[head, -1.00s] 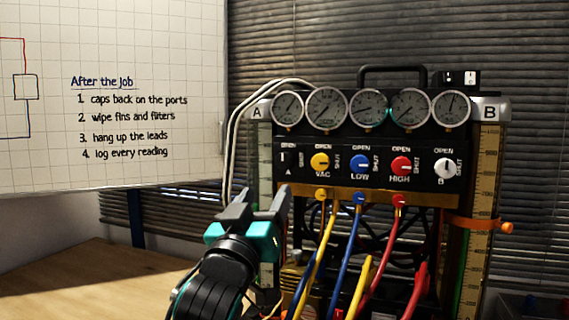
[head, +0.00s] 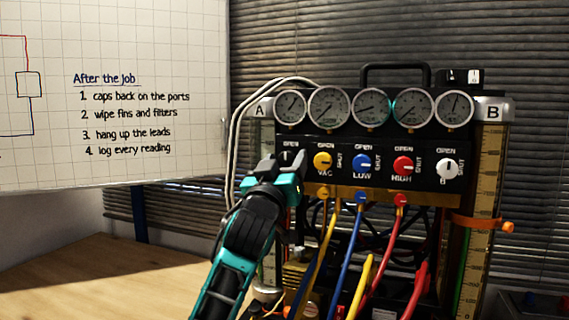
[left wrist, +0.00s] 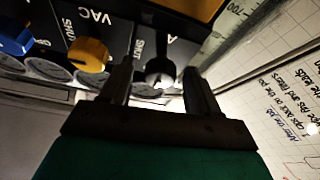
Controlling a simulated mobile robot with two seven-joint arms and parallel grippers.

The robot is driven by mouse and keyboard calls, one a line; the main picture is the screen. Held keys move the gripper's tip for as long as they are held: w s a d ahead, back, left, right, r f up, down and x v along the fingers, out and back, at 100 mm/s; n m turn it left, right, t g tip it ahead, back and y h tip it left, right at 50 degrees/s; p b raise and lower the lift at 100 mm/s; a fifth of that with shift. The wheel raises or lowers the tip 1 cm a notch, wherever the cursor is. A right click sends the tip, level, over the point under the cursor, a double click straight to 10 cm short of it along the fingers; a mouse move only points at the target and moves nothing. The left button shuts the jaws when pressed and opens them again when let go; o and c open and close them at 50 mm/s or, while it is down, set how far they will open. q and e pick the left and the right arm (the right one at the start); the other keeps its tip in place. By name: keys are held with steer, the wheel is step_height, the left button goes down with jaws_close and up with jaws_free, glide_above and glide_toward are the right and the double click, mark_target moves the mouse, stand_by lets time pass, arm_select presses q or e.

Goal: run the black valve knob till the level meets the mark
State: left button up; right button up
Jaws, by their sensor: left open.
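The black valve knob (left wrist: 160,72) is at the A end of the panel, and in the left wrist view it shows between my fingertips with a gap on each side. In the head view my left gripper (head: 284,163) is open in front of the panel's left end and covers most of that knob. The fingers also show in the left wrist view (left wrist: 157,80). The A tube (head: 265,140) stands left of the panel, partly behind my arm; I cannot make out its level. The B tube (head: 490,180) on the right has an orange clamp (head: 482,223). My right gripper is not in view.
Yellow (head: 322,161), blue (head: 361,163), red (head: 403,166) and white (head: 447,168) knobs sit right of my gripper, with several gauges above. Coloured hoses hang below. A whiteboard (head: 120,60) is at the left, above a bare wooden surface (head: 90,270).

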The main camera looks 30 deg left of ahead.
arm_select(q)
steer(key=shift+c, duration=0.2)
